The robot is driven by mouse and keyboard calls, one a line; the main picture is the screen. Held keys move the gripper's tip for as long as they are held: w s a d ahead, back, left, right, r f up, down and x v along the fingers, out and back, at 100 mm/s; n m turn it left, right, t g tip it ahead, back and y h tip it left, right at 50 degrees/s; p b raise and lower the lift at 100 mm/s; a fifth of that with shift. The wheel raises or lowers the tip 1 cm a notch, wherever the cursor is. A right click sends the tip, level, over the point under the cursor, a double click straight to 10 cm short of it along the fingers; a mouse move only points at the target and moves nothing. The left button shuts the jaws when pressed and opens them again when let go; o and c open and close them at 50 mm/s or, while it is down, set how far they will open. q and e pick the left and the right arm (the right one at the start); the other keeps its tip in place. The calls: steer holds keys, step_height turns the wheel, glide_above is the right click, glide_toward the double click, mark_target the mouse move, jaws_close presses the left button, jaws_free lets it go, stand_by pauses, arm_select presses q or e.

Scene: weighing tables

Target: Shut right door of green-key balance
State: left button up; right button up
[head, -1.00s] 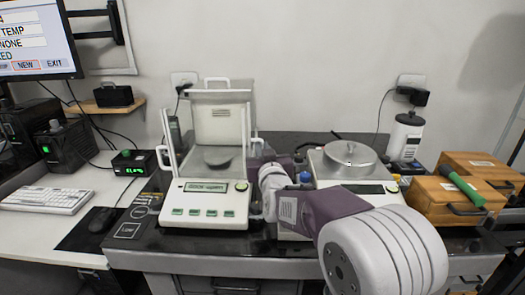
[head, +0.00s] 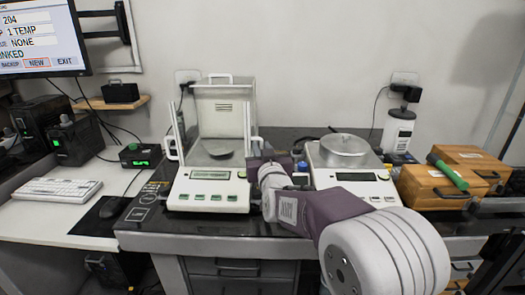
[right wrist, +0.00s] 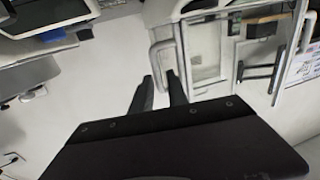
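The green-key balance (head: 207,200) stands on the dark tabletop, with a clear draft shield around its round pan (head: 219,150). Its right door handle (head: 256,144) shows at the shield's right side; how far the door stands open I cannot tell. My right gripper (head: 262,162) is beside the balance's right side, partly hidden by my own wrist. In the right wrist view its two dark fingers (right wrist: 159,78) are apart, with a pale U-shaped handle (right wrist: 154,52) just beyond their tips. I see nothing held between them. My left gripper is not in view.
A second balance with a round metal cover (head: 345,150) stands close on the right, behind my right arm. A keyboard (head: 55,190) and mouse (head: 112,207) lie left.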

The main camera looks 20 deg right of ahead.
steer(key=p+v, duration=0.1)
steer(key=v, duration=0.8)
steer(key=shift+p, duration=0.3)
steer(key=shift+s+a, duration=0.1)
